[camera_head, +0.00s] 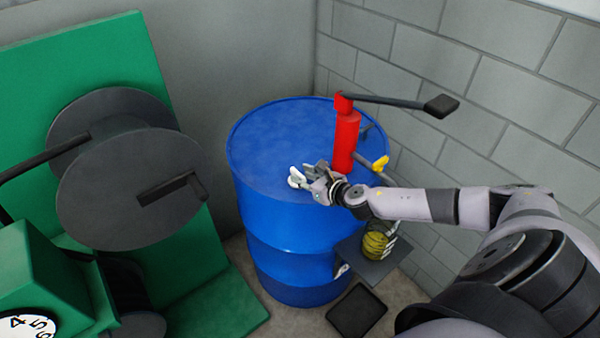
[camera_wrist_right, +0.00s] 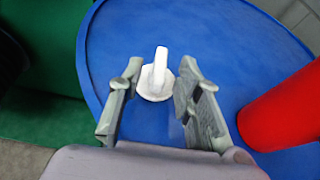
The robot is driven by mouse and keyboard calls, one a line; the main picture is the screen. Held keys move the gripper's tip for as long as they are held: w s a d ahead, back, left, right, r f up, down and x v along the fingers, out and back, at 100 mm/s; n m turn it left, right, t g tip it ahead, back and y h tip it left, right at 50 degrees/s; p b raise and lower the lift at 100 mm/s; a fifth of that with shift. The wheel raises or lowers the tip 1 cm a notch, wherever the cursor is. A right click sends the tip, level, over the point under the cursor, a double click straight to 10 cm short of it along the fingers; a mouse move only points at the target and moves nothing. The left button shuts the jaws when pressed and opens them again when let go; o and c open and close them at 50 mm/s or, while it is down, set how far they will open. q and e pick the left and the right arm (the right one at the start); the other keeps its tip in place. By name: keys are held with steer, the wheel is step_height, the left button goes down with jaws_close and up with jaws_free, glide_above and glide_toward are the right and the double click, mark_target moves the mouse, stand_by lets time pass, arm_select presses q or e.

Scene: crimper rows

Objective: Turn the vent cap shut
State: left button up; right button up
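The white vent cap (camera_head: 296,177) sits on the top of the blue drum (camera_head: 275,140), near its front edge. In the right wrist view the cap (camera_wrist_right: 155,80) shows as a round white disc with a raised bar pointing away from the gripper. My right gripper (camera_head: 314,178) is just to the right of the cap in the head view. In the wrist view its two fingers (camera_wrist_right: 152,92) are spread, with the cap at the gap between their tips. Whether a finger touches the cap I cannot tell. My left gripper is not in view.
A red hand pump (camera_head: 347,140) with a long dark handle (camera_head: 395,101) stands on the drum beside my right gripper. A yellow-handled tap (camera_head: 381,163) is close to it. A green machine with dark discs (camera_head: 130,190) stands at left. Block walls (camera_head: 440,60) close off the back.

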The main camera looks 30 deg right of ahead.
steer(key=shift+x, duration=1.1)
steer(key=shift+c, duration=0.2)
jaws_close()
